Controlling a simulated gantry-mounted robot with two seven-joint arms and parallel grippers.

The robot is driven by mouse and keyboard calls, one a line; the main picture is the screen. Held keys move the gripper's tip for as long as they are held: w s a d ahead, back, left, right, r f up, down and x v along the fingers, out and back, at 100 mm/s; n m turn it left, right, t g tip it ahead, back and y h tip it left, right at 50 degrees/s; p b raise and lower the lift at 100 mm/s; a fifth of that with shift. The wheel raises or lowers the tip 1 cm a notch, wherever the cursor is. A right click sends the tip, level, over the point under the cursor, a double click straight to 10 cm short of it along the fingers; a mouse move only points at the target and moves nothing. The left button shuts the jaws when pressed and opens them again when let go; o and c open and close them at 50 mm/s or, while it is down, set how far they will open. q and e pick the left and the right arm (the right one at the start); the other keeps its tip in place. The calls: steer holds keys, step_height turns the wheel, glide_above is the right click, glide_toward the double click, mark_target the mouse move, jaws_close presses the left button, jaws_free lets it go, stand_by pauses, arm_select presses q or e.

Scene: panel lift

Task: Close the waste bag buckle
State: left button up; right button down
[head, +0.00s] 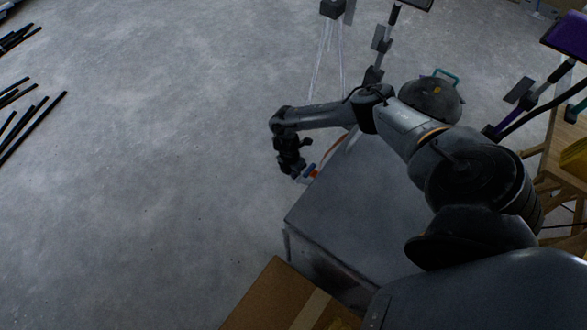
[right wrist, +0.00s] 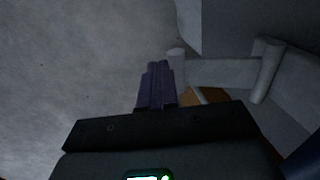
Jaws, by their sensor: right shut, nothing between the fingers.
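My right gripper (head: 298,172) reaches down beside the left edge of a dark grey box-like block (head: 365,215) in the head view. In the right wrist view its fingers (right wrist: 155,82) are pressed together with nothing between them. I cannot make out a waste bag for certain. My left gripper is out of view.
A cardboard box (head: 262,300) stands at the bottom, in front of the block. Dark rods (head: 32,128) lie on the concrete floor (head: 150,190) at far left. Tripod-like stands (head: 328,60) rise behind the block. A wooden rack (head: 548,165) is at right.

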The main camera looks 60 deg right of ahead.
mark_target(299, 181)
steer(key=shift+s+a+f+p, duration=0.1)
steer(key=shift+s+f, duration=0.3)
steer(key=shift+f, duration=0.3)
steer(key=shift+s+a+f+p, duration=0.1)
steer(key=shift+s+f, duration=0.35)
steer(key=shift+f, duration=0.2)
steer(key=shift+s+f+p, duration=0.1)
steer(key=shift+s+f, duration=0.3)
steer(key=shift+f, duration=0.3)
steer(key=shift+s+f, duration=0.1)
steer(key=shift+w+d, duration=0.1)
steer(key=shift+w, duration=0.25)
steer(key=w+d+r+b, duration=0.2)
steer(key=w+b, duration=0.3)
steer(key=w, duration=0.8)
steer(key=shift+r, duration=0.3)
